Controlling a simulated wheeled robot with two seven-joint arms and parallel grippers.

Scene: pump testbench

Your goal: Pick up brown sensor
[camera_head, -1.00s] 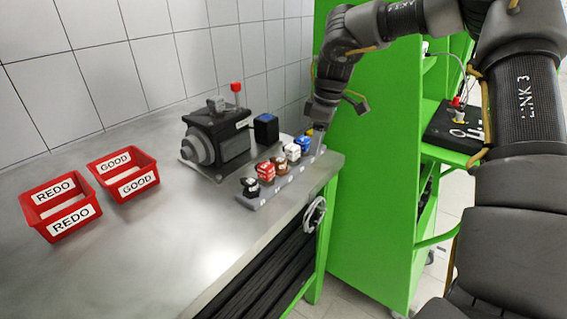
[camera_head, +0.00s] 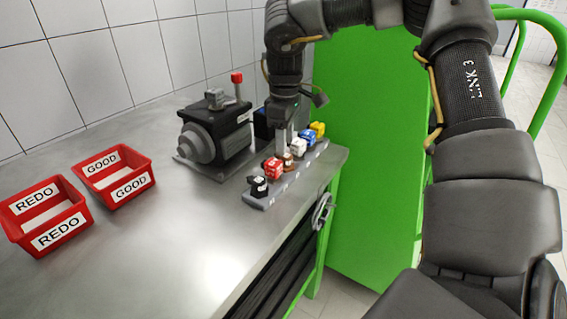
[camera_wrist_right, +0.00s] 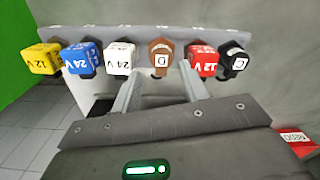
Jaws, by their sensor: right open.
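The brown sensor (camera_head: 288,161) stands in a grey rack (camera_head: 284,186) on the bench, between a red and a white sensor. In the right wrist view the brown sensor (camera_wrist_right: 160,52) shows a white label and sits just beyond the gap between the fingertips. My right gripper (camera_head: 287,145) is open above the rack, pointing down close to the brown sensor. In the wrist view its two fingers (camera_wrist_right: 160,78) are spread with nothing between them. My left gripper is not in view.
Red (camera_head: 272,169) and black (camera_head: 258,187) sensors stand on the near side; white (camera_head: 299,147), blue (camera_head: 308,137) and yellow (camera_head: 318,129) ones on the far side. A dark pump (camera_head: 212,140) is left of the rack. Red REDO (camera_head: 44,214) and GOOD (camera_head: 114,176) bins are farther left.

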